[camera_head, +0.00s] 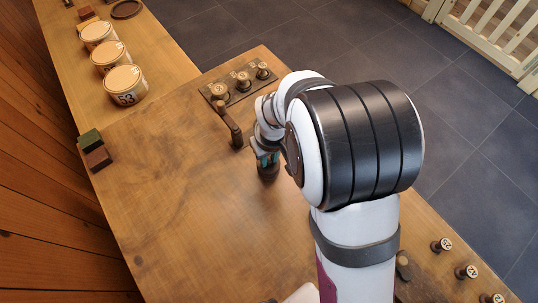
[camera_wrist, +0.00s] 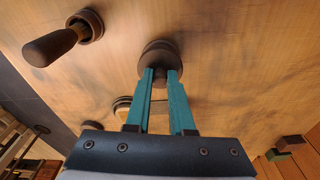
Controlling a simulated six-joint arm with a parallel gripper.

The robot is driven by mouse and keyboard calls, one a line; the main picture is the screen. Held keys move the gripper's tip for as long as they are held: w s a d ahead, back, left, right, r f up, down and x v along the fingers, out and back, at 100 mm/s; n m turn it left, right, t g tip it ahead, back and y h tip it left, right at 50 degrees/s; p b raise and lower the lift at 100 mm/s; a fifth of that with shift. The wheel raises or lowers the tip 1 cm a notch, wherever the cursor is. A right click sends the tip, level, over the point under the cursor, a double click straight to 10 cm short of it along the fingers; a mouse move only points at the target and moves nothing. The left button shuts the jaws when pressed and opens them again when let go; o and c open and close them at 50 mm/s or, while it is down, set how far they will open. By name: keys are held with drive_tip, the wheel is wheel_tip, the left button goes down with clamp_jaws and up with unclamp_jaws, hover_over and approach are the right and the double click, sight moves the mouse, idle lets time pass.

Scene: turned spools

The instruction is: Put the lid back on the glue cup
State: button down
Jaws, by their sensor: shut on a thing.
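My gripper (camera_head: 268,157), with teal fingers (camera_wrist: 160,85), is shut on a dark brown round piece (camera_wrist: 158,58), apparently the lid by its knob. In the head view this dark piece (camera_head: 268,172) shows just under the fingertips, low over the table. I cannot tell whether it rests on a cup or on the table. To its left in the head view stands a small dark round holder with a brown handle (camera_head: 223,113) leaning out of it. The same handle (camera_wrist: 50,46) and dark rim (camera_wrist: 88,25) show at upper left in the wrist view. Which piece is the glue cup is not clear.
A dark plate (camera_head: 239,88) with several spools lies at the table's far edge. Several tins with pale lids (camera_head: 125,84) stand at upper left. Green and brown blocks (camera_head: 91,139) sit at the left edge. Several spools (camera_head: 466,271) stand at lower right. The table's left middle is clear.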

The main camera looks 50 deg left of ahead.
sight(269, 160)
drive_tip(key=shift+f, duration=0.25)
idle(0.3)
drive_tip(key=c, duration=0.7)
unclamp_jaws()
drive_tip(key=shift+r, duration=4.3)
